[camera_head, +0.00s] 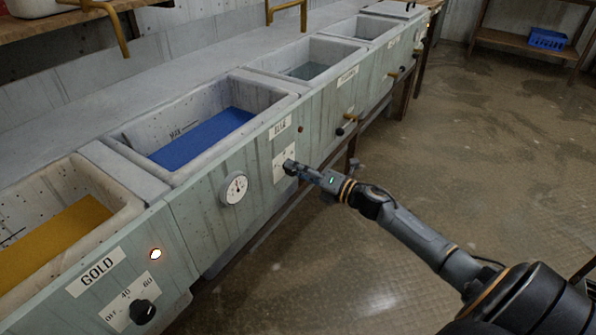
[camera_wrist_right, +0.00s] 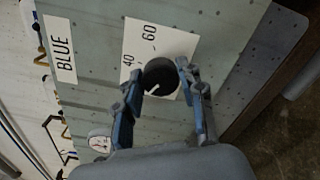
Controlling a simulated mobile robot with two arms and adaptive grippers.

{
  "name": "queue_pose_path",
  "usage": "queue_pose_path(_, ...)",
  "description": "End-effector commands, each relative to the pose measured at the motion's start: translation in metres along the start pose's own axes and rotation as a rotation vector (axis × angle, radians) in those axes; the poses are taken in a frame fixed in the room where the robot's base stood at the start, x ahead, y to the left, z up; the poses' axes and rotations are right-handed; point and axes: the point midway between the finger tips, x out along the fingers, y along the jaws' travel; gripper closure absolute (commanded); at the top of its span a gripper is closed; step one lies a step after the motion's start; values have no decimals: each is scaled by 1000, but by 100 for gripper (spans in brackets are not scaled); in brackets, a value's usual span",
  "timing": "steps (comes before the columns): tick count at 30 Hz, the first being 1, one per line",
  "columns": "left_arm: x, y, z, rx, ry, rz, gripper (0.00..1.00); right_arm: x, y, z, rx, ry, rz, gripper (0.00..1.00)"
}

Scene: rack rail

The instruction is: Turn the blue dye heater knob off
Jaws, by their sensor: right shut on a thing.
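The blue dye heater knob (camera_wrist_right: 160,77) is round and black, on a white dial plate (camera_wrist_right: 160,40) marked 40 and 60. Its white mark points down and left in the right wrist view. Part of the plate is hidden behind a finger. My right gripper (camera_wrist_right: 158,76) is shut on the knob, one finger on each side. In the head view the right gripper (camera_head: 298,169) reaches the plate under the BLUE label (camera_head: 280,127) and covers most of the knob. The blue dye vat (camera_head: 250,93) is behind the panel. My left gripper is not in view.
A round gauge (camera_head: 234,188) sits left of the blue plate. A small dark reddish lamp (camera_head: 300,129) is right of the BLUE label. The gold knob (camera_head: 142,311) and its lit lamp (camera_head: 155,253) are nearer. The floor (camera_head: 480,130) to the right is clear.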

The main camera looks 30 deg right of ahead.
Motion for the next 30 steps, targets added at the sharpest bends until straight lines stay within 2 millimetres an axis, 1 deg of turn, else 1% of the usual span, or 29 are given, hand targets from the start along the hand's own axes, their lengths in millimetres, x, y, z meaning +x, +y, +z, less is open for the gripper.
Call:
queue_pose_path(11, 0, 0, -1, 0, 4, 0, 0, 0, -1, -2, -6, 5, -2, 93)
queue_pose_path(12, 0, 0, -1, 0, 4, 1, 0, 0, -1, -2, -6, 5, -2, 53)
queue_pose_path(14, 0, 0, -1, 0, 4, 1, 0, 0, -1, -2, -5, 5, -2, 41)
queue_pose_path(15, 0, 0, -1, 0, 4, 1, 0, 0, -1, -2, -5, 4, -2, 38)
queue_pose_path(25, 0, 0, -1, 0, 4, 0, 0, -2, -1, -1, -4, 2, -1, 38)
queue_pose_path(28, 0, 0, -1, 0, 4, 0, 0, -10, -2, -2, -3, 3, -3, 38)
queue_pose_path(30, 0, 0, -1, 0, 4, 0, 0, -19, -2, -2, -3, 2, -4, 38)
